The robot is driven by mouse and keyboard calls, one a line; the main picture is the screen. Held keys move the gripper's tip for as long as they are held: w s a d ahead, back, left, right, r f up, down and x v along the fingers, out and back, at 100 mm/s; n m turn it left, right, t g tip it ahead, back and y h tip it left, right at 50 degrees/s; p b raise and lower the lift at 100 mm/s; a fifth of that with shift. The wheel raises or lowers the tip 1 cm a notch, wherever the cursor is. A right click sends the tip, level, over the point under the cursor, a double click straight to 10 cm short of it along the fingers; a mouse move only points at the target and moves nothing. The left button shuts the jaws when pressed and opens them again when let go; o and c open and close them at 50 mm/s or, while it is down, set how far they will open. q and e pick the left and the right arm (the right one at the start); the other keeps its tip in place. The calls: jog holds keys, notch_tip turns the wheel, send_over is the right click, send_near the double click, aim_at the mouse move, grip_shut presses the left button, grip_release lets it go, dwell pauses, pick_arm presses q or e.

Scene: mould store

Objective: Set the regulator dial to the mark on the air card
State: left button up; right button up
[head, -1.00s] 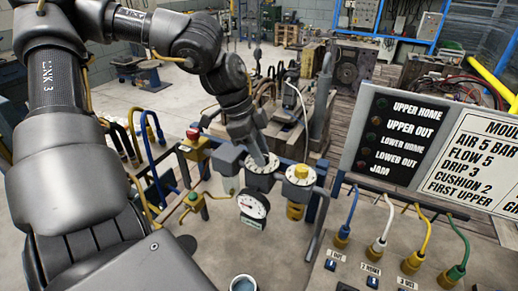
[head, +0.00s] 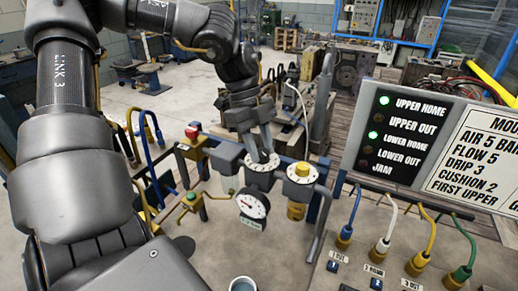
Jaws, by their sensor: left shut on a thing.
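The regulator dial (head: 262,172) is a white-scaled ring on the grey air unit. My left gripper (head: 263,157) comes down on it from above, shut on its middle, which the fingers largely hide. Below the dial hangs a round white pressure gauge (head: 252,205) with a dark needle; its figures are too small to read. The air card (head: 480,150) at the right is white, cut off by the picture edge, and reads "AIR 5 BAR", "FLOW 5", "DRIP 3", "CUSHION 2", "FIRST UPPER". My right gripper is not in view.
A second dial (head: 300,173) with a yellow knob stands close to the right. A red button (head: 192,133) is to the left. A black lamp panel (head: 400,135) shows green at "UPPER HOME" and "LOWER HOME". Coloured hoses (head: 432,240) rise at the lower right.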

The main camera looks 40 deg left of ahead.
pick_arm(q)
jog(key=m+g, duration=0.1)
jog(key=m, duration=0.3)
jog(key=shift+w+m+g+y, duration=0.1)
jog(key=shift+m+g+y, duration=0.2)
jog(key=shift+m+g, duration=0.1)
jog(key=m+g, duration=0.1)
jog(key=m, duration=0.1)
jog(key=shift+d+m, duration=0.1)
jog(key=shift+m, duration=0.2)
jog(key=m+y+p, duration=0.1)
jog(key=m+p, duration=0.1)
jog(key=shift+w+r+m+g, duration=0.1)
jog(key=shift+r+m+g, duration=0.05)
jog(key=shift+m+g, duration=0.2)
jog(key=m+y+p, duration=0.1)
jog(key=m+p, duration=0.1)
jog(key=shift+d+m+g+p, duration=0.15)
jog(key=shift+m+g+p, duration=0.1)
jog(key=shift+m+p, duration=0.15)
jog(key=m+y+p, duration=0.1)
jog(key=m+p, duration=0.1)
jog(key=shift+m, duration=0.35)
jog(key=shift+m+y+p, duration=0.3)
jog(key=shift+m+p, duration=0.1)
jog(key=shift+m, duration=0.2)
jog(key=shift+f, duration=0.2)
